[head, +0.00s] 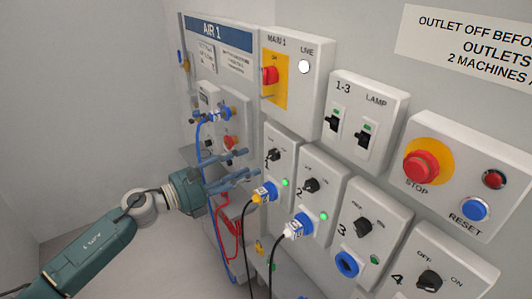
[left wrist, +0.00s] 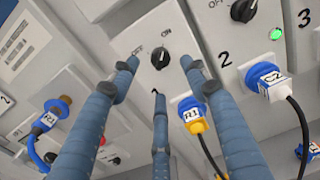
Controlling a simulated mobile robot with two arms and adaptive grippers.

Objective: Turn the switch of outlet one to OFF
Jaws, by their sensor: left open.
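The outlet one box (head: 287,143) has a black rotary switch (head: 274,155) and a lit green lamp (head: 285,183). In the left wrist view the same switch (left wrist: 160,60) shows below the OFF and ON labels; its exact pointing direction is too small to read. A blue socket with a yellow plug (head: 265,192) is below it. My left gripper (head: 252,172) is open and empty, its fingers just in front of the outlet one box. In the left wrist view its fingertips (left wrist: 159,76) spread around the switch without visibly touching it. My right gripper is not in view.
Outlet two (head: 321,168), with a white plug (head: 299,226) and lit lamp, is to the right, followed by outlets three (head: 370,210) and four (head: 455,265). The MAIN 1 switch (head: 269,75) is above. Cables hang below. Open floor lies left.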

